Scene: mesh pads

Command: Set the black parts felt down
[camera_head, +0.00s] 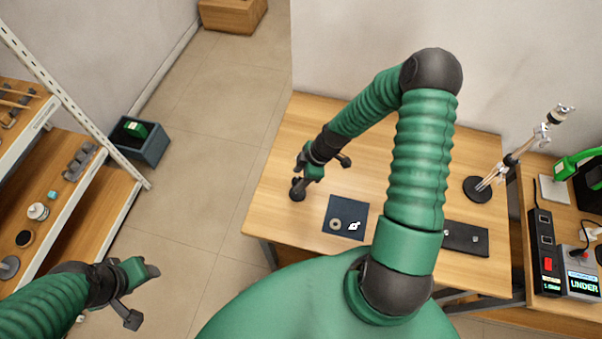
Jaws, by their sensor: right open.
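A black felt-like pad (468,238) lies flat at the right front of the wooden table, partly hidden by my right arm, with small light pieces on it. A dark navy pad (336,204) lies flat near the table's middle, carrying a grey ring (335,224) and a small white piece (354,226). I cannot tell for certain which pad is the parts felt. My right gripper (322,177) is open and empty over the table, above and left of the navy pad in the picture. My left gripper (142,294) looks open and empty, off the table at lower left.
The wooden table (288,140) has free room around the navy pad. A lamp-like stand (478,189) is at its right, near a side bench with a power strip (546,250) and devices. Shelves with parts and a grey bin (145,152) stand at left.

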